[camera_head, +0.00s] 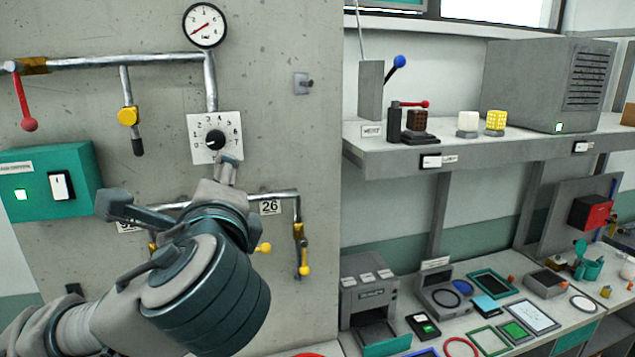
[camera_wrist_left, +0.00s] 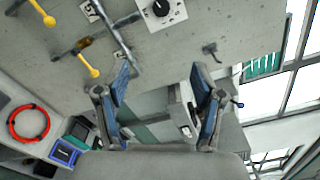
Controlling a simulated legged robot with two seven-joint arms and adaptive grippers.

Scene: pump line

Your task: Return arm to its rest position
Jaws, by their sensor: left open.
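My left arm comes in from the lower left in the head view. Its gripper (camera_head: 172,186) is in front of the concrete wall panel, just below the white dial plate (camera_head: 204,128). One finger overlaps the plate's lower edge in this view. In the left wrist view the two blue-grey fingers of the left gripper (camera_wrist_left: 163,78) are spread wide with nothing held between them. The dial's black knob (camera_wrist_left: 161,7) shows at the top of that view, apart from the fingers. My right gripper is in neither view.
A pipe with a red lever (camera_head: 25,105) and a yellow valve (camera_head: 128,116) runs above the arm. A green switch box (camera_head: 85,180) is at left. Yellow-handled valves (camera_head: 304,262) hang close right of the gripper. A grey shelf (camera_head: 500,150) and a crowded bench lie further right.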

